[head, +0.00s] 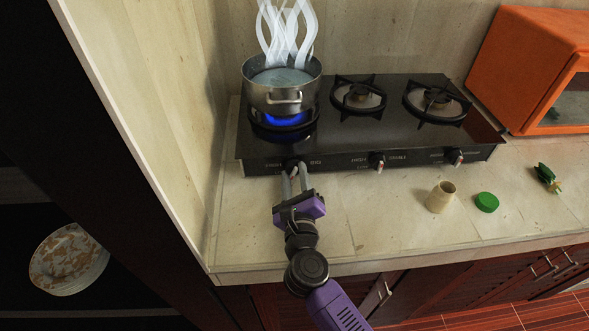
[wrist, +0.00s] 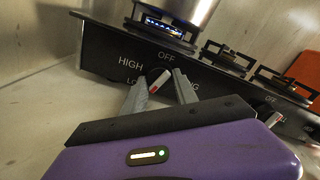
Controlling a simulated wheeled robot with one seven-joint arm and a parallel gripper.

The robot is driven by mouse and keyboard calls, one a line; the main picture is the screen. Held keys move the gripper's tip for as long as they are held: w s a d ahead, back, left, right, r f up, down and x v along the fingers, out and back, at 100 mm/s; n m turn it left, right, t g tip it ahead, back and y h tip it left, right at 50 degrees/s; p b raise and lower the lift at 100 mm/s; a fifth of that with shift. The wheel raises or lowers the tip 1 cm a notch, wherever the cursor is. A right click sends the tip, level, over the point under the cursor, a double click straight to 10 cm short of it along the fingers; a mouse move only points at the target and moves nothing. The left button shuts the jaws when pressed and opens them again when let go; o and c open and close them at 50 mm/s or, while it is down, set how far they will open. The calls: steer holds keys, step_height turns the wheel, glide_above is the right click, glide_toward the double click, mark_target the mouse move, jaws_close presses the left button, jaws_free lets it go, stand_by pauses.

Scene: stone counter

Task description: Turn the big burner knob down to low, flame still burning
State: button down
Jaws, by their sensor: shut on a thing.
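The black stove (head: 325,120) stands on the counter with a steel pot (head: 283,88) on its left burner. Blue flame (head: 285,118) burns under the pot, and white steam rises from it. My gripper (head: 293,168) is at the left knob, below that burner. In the wrist view the fingers (wrist: 160,85) are shut on the left knob (wrist: 159,80), which has a red and white mark and sits tilted. HIGH and OFF labels (wrist: 166,56) show around it; other lettering is partly hidden by the fingers. In the head view the fingertips mostly hide this knob.
The middle knob (head: 377,162) and right knob (head: 455,157) sit along the same front panel. A beige jar (head: 440,197), a green lid (head: 486,202) and a small green item (head: 548,177) lie on the counter at right. An orange microwave (head: 520,60) stands at the back right. A wall rises close at left.

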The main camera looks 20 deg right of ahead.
stand_by(0.3)
steer(key=c, duration=0.9)
jaws_free()
steer(key=shift+c, duration=0.2)
steer(key=v, duration=0.7)
steer(key=shift+s+a, duration=0.15)
steer(key=shift+s, duration=0.2)
steer(key=shift+n, duration=0.3)
